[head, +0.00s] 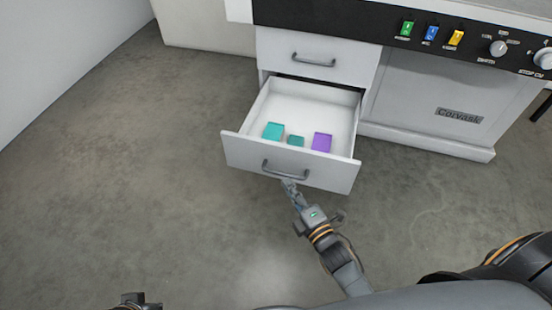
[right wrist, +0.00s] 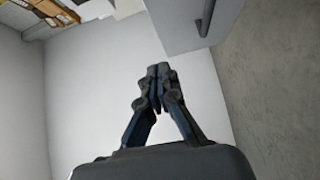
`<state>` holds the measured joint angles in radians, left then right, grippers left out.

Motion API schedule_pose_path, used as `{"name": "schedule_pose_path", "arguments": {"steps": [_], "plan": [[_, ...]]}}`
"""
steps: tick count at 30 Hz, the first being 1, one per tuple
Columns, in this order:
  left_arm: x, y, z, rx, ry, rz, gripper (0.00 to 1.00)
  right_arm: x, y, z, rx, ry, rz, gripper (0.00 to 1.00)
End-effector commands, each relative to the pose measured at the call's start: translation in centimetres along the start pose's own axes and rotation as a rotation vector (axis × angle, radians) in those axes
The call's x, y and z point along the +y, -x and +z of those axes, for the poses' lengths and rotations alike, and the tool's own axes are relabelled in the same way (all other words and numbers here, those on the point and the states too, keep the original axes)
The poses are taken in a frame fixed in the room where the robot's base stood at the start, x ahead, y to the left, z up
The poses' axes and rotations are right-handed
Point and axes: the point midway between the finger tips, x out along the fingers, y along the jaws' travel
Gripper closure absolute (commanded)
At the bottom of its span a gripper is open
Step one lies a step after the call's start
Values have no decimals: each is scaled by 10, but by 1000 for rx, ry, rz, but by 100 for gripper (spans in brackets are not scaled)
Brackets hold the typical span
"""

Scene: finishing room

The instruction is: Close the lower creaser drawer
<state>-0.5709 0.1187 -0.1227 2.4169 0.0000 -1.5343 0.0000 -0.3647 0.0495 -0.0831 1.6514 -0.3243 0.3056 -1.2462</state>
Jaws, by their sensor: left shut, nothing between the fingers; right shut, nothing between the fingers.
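The lower creaser drawer (head: 240,152) is pulled out of the white cabinet, with its inside open to view. Its front panel has a grey bar handle (head: 285,169). My right gripper (head: 289,184) is shut and empty, with its tips just in front of and below the handle; I cannot tell whether they touch the front. The shut fingers of the right gripper (right wrist: 158,72) also show in the right wrist view. My left gripper (head: 132,298) is shut at the bottom left edge, mostly cut off and far from the drawer.
A teal block (head: 272,131), a smaller teal block (head: 296,141) and a purple block (head: 322,142) lie in the drawer. The upper drawer (head: 318,48) is shut. A control panel (head: 468,40) is above right. Bare floor (head: 120,150) lies left.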

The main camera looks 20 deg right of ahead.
Motion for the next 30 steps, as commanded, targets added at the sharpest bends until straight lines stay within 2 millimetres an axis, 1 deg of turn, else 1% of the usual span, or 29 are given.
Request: {"name": "schedule_pose_path", "arguments": {"steps": [1,5,9,12,15,19,23,30], "plan": [[0,4,0,3,0,-1,100,0,-10,0,1,1,4,100],[-1,14,1,10,1,-2,100,0,-39,0,1,0,4,100],[0,6,3,8,1,-2,100,-1,-69,0,1,0,3,100],[0,3,4,8,1,-2,100,-1,-87,2,0,0,1,100],[0,0,5,8,1,-2,100,-2,-97,15,0,3,-1,100],[0,-2,6,8,1,-2,100,-2,-106,24,1,0,-2,100],[0,-2,6,8,1,-2,100,-1,-110,28,1,-2,-2,100],[0,-2,6,8,1,-2,100,-1,-110,28,0,-3,-2,100]]}}
